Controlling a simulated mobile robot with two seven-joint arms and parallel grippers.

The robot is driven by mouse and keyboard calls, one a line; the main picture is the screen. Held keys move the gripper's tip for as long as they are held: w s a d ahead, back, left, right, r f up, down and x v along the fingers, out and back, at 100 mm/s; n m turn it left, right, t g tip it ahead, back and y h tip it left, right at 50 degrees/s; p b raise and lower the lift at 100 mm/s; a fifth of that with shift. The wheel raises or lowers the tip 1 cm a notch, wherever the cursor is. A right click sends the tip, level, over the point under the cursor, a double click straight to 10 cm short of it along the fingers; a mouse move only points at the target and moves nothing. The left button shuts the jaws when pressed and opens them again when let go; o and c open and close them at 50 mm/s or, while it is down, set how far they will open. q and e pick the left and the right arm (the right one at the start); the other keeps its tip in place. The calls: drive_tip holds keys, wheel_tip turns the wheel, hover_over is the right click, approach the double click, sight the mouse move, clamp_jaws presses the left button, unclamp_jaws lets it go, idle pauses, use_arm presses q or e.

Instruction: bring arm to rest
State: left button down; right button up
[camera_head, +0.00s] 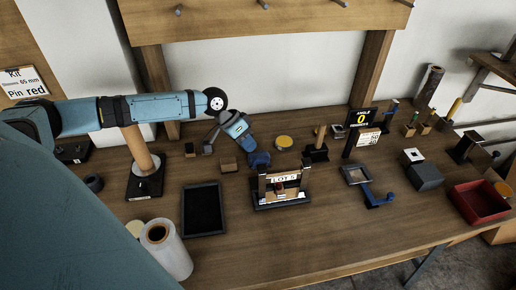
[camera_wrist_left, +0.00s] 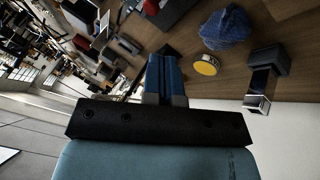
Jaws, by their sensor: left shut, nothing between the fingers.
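My left arm comes in from the left in the head view and reaches over the back of the workbench (camera_head: 330,232). Its forearm is about level and its wrist bends down. My left gripper (camera_head: 251,142) hangs near the back of the bench, close to a yellow disc (camera_head: 284,142) and a blue lump (camera_head: 258,160). In the left wrist view, the blue fingers of the gripper (camera_wrist_left: 166,62) are together and hold nothing. The yellow disc (camera_wrist_left: 206,65) and the blue crumpled lump (camera_wrist_left: 225,28) lie beyond and right of them. My right gripper is not in view.
A black tray (camera_head: 204,210), a stand with a "LOT 5" sign (camera_head: 284,178) and a white roll (camera_head: 167,248) stand towards the front. A post in a black base (camera_head: 145,185) is at left, a red bin (camera_head: 480,202) at right. The front middle is clear.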

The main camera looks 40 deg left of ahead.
use_arm(q)
drive_tip(key=shift+s+a+r, duration=0.15)
drive_tip(key=shift+a+r, duration=0.2)
drive_tip(key=shift+r, duration=0.2)
